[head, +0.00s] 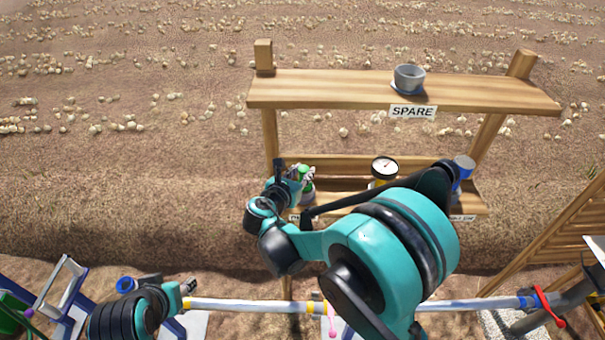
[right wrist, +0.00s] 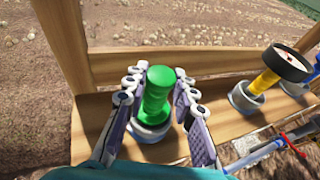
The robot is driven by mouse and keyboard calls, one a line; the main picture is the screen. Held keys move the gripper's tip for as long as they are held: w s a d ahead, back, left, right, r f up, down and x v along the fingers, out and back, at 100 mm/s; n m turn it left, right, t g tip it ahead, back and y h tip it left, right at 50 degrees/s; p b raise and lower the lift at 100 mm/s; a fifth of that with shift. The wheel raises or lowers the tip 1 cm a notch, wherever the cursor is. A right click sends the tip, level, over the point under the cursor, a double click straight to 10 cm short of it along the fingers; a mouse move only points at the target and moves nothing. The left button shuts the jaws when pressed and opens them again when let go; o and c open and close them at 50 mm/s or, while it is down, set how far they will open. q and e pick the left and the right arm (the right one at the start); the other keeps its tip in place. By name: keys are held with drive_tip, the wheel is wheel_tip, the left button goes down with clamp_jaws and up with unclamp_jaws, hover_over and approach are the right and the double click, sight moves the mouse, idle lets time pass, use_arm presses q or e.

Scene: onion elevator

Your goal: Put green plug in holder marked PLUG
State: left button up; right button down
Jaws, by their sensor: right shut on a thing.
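The green plug (right wrist: 157,92) stands upright between the fingers of my right gripper (right wrist: 160,95). Its lower end is at a grey round holder (right wrist: 150,133) on the lower shelf and looks to be inside its rim; how deep it sits is hidden. In the head view the plug (head: 305,180) and my right gripper (head: 300,176) are at the left end of this shelf. The label below is mostly covered by my arm. My left gripper (head: 188,287) is low at the left by a pipe; its finger opening is unclear.
The wooden upper shelf (head: 330,88) bears a grey cup (head: 409,79) over a SPARE label (head: 413,112). A yellow gauge (head: 384,168) and a blue-topped item (head: 464,165) stand further right on the lower shelf. A long pipe (head: 250,305) runs in front.

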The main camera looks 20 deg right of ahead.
drive_tip(key=shift+s+r, duration=0.1)
drive_tip(key=c, duration=1.3)
unclamp_jaws()
drive_tip(key=shift+o, duration=0.2)
